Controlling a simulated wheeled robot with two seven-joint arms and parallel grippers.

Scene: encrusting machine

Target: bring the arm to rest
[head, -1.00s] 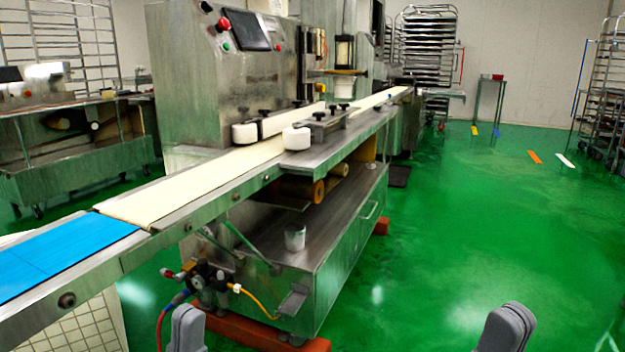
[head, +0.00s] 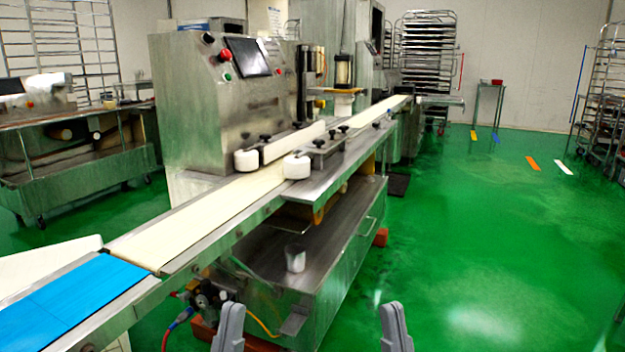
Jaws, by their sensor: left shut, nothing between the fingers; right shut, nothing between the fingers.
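My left gripper (head: 229,326) shows at the bottom edge of the head view, in front of the lower part of the encrusting machine (head: 232,100). My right gripper (head: 396,326) shows at the bottom edge further right, over the green floor. Both point upward in the picture and are shut and empty. They are apart from each other and appear to touch nothing. The rest of both arms is below the frame.
A long conveyor with a cream belt (head: 200,218) and a blue section (head: 75,295) runs diagonally beside the machine. A white cup (head: 295,257) stands on its lower shelf. Rack trolleys (head: 426,65) stand at the back. The green floor (head: 480,240) at right is clear.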

